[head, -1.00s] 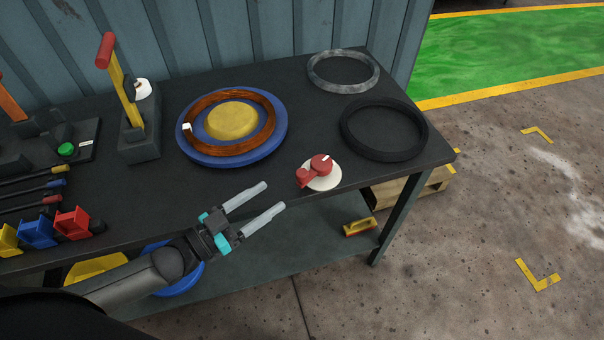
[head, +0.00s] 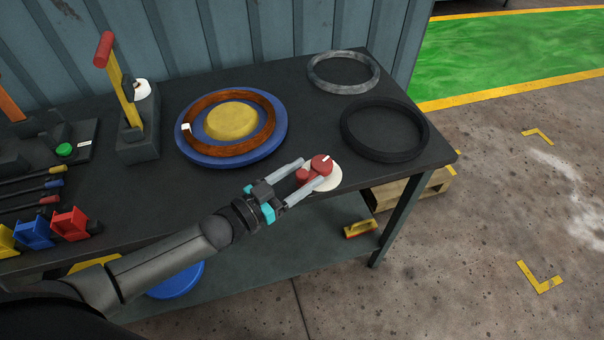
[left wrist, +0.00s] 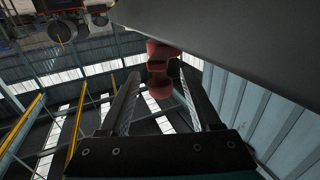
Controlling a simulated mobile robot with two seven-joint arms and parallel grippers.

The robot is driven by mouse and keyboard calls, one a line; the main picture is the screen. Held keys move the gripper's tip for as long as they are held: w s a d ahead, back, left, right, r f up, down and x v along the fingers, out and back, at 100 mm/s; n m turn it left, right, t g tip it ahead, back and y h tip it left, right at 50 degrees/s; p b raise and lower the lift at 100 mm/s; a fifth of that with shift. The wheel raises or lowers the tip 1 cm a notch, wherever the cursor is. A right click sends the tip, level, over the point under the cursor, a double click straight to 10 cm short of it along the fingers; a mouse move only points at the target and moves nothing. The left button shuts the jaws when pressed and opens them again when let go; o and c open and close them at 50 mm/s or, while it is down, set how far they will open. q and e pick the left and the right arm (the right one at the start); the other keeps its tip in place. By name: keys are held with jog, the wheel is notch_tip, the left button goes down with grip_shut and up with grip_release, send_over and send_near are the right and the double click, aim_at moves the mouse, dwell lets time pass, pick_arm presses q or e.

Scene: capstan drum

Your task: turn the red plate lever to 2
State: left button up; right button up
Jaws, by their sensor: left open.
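The red plate lever (head: 304,176) has a round red hub with a white mark and a shorter red knob at its near left end. It sits on a white round plate (head: 330,182) near the table's front right edge. My left gripper (head: 311,172) is open, with one finger on each side of the red lever. In the left wrist view the red lever (left wrist: 160,72) shows between the two fingertips. I cannot tell whether the fingers touch it. Any numbers on the plate are not readable. My right gripper is not in view.
On the dark table (head: 230,180), a blue disc (head: 281,131) with a brown ring lies behind the gripper. A black ring (head: 420,143) and a grey ring (head: 372,80) lie at the right. An upright red-handled lever (head: 130,95) stands at the left.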

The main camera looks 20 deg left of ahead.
pick_arm(q)
grip_shut()
dwell(0.3)
dwell(1.0)
